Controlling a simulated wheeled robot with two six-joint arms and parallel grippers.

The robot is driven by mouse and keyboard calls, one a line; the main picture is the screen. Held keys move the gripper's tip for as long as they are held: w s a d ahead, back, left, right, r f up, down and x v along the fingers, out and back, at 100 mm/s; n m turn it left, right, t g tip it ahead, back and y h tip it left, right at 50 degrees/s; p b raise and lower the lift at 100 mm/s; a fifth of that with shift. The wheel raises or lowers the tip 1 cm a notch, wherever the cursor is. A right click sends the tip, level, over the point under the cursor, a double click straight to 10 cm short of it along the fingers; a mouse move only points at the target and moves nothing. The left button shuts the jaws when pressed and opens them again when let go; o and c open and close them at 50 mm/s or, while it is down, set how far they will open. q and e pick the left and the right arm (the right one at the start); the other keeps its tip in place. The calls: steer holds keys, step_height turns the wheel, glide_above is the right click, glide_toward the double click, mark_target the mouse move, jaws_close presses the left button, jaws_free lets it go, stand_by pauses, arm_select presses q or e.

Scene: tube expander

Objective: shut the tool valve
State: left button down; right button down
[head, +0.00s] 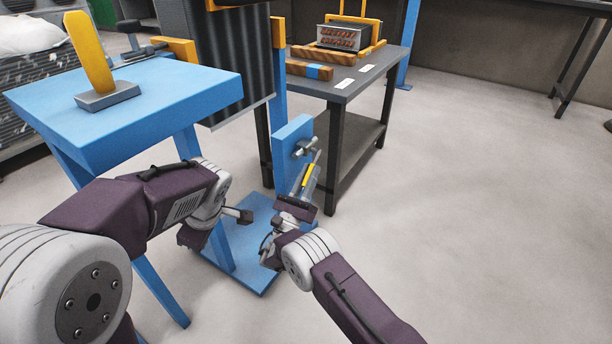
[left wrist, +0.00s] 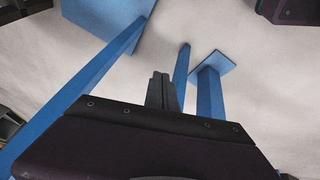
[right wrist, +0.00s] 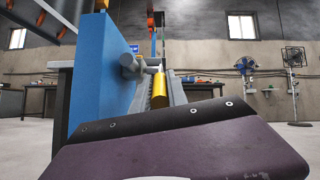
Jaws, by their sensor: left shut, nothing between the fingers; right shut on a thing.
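The tool (head: 311,180) is a slim grey piece with a yellow bar (head: 308,176), tilted in front of a blue upright post (head: 291,138). In the right wrist view the yellow part (right wrist: 160,92) stands beside grey metal, right of the post. My right gripper (head: 299,197) is shut on the tool, at its lower end. Its fingertips are mostly hidden, and I cannot tell the valve apart or its position. My left gripper (head: 242,215) is shut and empty, left of the tool and apart from it; its closed fingers show in the left wrist view (left wrist: 162,92).
A blue table (head: 190,95) with a yellow paddle on a grey base (head: 95,65) stands at left. A dark workbench (head: 350,88) with a tube block (head: 350,37) stands behind the post. A blue base plate (head: 250,270) lies below. The floor at right is clear.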

arm_select(q)
steer(key=w+d+r+n+t+y, duration=0.15)
steer(key=w+d+r+t, duration=0.25)
steer(key=w+d+r, duration=0.6)
steer(key=d+r+m+t+h, duration=0.2)
steer(key=d+r, duration=0.3)
steer(key=d, duration=0.5)
steer(key=m, duration=0.1)
glide_toward(306, 176)
steer(key=w+a, duration=0.2)
steer(key=a, duration=0.3)
steer(key=shift+h, duration=0.55)
steer(key=f, duration=0.1)
steer(key=w+d+f, duration=0.1)
steer(key=f, duration=0.1)
steer(key=w+d+f, duration=0.1)
steer(key=shift+w+d+f, duration=0.1)
steer(key=shift+d+f, duration=0.05)
steer(key=shift+d, duration=0.05)
